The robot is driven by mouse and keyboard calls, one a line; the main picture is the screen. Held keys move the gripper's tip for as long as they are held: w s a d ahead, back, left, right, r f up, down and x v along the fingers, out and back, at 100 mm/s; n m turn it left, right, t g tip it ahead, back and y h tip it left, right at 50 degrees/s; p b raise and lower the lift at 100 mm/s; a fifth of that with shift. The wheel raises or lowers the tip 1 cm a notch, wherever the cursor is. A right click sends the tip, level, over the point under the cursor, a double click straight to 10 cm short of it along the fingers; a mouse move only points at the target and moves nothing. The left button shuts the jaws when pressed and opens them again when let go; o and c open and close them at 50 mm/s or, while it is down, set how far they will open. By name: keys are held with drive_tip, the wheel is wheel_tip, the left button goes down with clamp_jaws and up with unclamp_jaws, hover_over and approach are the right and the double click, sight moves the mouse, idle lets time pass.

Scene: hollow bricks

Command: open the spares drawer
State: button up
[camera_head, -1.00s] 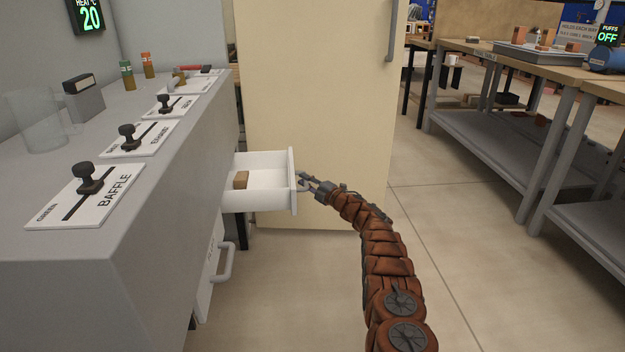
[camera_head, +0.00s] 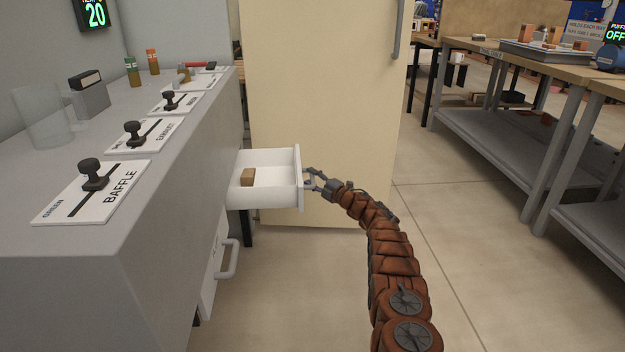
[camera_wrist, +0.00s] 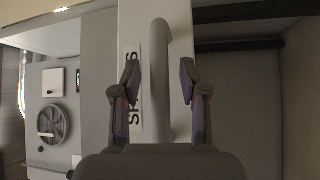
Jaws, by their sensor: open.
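The spares drawer (camera_head: 273,196) is a white drawer that stands pulled out from the grey bench, with a small brown block (camera_head: 247,177) lying inside it. In the wrist view its white front (camera_wrist: 178,20) carries a partly hidden label (camera_wrist: 133,60) and an upright-looking bar handle (camera_wrist: 159,75). My gripper (camera_head: 309,180) is at the drawer's front. In the wrist view my gripper (camera_wrist: 158,82) is open, with one finger on each side of the handle and gaps showing between fingers and handle.
The grey bench (camera_head: 170,170) bears sliders, including the BAFFLE panel (camera_head: 125,190), and a clear jug (camera_head: 42,118). A second handle (camera_head: 228,260) sits lower on the bench. A cream cabinet (camera_head: 320,100) stands behind the drawer. Floor (camera_head: 470,230) is free to the right.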

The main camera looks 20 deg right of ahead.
drive_tip(key=shift+s, duration=0.1)
drive_tip(key=v, duration=1.1)
drive_tip(key=shift+s+d, duration=0.25)
drive_tip(key=shift+s, duration=0.05)
drive_tip(key=shift+f, duration=0.1)
idle(0.5)
drive_tip(key=w+r+m+h+p, duration=0.2)
drive_tip(key=r+m+h+p, duration=0.25)
drive_tip(key=r, duration=0.55)
drive_tip(key=w+r+m+h+p, duration=0.25)
drive_tip(key=r+p, duration=0.25)
drive_tip(key=r, duration=0.6)
drive_tip(key=s+a+r+m+g+h+p, duration=0.45)
drive_tip(key=s+r+m+p, duration=0.2)
drive_tip(key=r, duration=0.45)
drive_tip(key=s+a+r+m+g+y+p, duration=0.1)
drive_tip(key=s+a+r+g+p, duration=0.4)
drive_tip(key=s, duration=1.5)
drive_tip(key=s+a+r+m+g+y+p, duration=0.1)
drive_tip(key=s+a+r+m+g+p, duration=0.3)
drive_tip(key=s, duration=1.6)
drive_tip(key=s+a+r+m+g+y+p, duration=0.1)
drive_tip(key=s+a+r+m+g+p, duration=0.2)
drive_tip(key=s+a+p, duration=0.8)
drive_tip(key=s+a+r+g, duration=0.2)
drive_tip(key=s+a+r, duration=0.1)
drive_tip(key=s, duration=0.7)
drive_tip(key=shift+a+r+g+p, duration=0.15)
drive_tip(key=shift+r+g+p, duration=0.2)
drive_tip(key=shift+r, duration=0.1)
